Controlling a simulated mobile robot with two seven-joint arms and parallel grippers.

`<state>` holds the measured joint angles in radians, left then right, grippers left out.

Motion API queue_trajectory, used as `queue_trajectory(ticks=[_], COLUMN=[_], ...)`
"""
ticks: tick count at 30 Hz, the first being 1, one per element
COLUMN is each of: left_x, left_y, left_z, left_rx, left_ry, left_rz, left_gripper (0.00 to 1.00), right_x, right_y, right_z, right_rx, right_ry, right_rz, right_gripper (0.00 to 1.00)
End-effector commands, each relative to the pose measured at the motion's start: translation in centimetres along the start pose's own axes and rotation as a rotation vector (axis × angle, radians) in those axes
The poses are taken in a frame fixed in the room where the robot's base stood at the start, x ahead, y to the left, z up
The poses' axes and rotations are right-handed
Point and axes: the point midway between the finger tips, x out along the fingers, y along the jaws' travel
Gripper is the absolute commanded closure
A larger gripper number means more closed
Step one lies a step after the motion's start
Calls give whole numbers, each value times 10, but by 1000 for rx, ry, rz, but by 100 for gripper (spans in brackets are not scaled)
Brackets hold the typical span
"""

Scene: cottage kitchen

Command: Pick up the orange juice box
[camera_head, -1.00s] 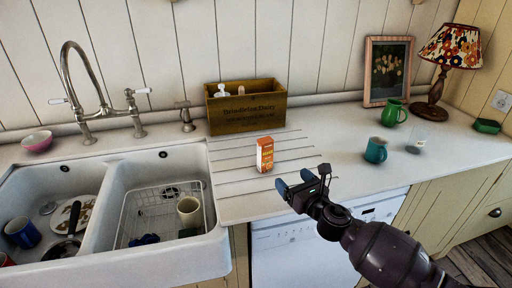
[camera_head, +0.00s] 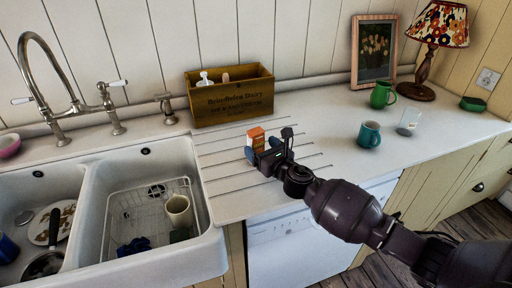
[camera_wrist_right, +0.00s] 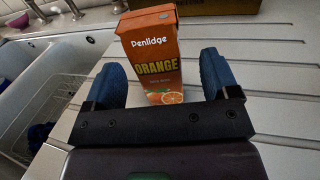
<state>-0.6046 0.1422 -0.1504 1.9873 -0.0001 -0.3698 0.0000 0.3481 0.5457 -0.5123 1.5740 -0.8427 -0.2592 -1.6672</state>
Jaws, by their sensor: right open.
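The orange juice box (camera_head: 256,135) stands upright on the grooved draining area of the counter, right of the sink. Its lower part is hidden by my right gripper in the head view. In the right wrist view the orange juice box (camera_wrist_right: 153,62) shows its label and stands between and just beyond the blue fingertips. My right gripper (camera_head: 268,156) is open, low over the counter, with a finger on either side of the box's near end. In the wrist view my right gripper (camera_wrist_right: 160,84) shows gaps beside the box. My left gripper is not in view.
A wooden crate (camera_head: 232,103) with bottles stands behind the box. A double sink (camera_head: 105,255) with a wire rack (camera_head: 140,213) lies left. Counter between box and mugs is clear.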

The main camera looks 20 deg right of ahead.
Motion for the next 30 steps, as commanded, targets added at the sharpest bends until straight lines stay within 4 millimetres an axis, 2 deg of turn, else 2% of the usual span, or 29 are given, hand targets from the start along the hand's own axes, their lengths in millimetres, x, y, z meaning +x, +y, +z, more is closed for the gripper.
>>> queue_trajectory(ticks=[9, 19, 30], left_x=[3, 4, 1], left_y=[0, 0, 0], left_z=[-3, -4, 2], left_rx=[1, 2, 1], left_ry=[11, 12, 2], left_rz=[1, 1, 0], left_gripper=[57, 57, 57], right_x=[41, 47, 46], right_y=[3, 2, 2], right_z=[2, 3, 3], right_rx=[1, 0, 0], right_ry=[-1, -1, -1], right_rz=[0, 1, 1], right_gripper=[19, 19, 74])
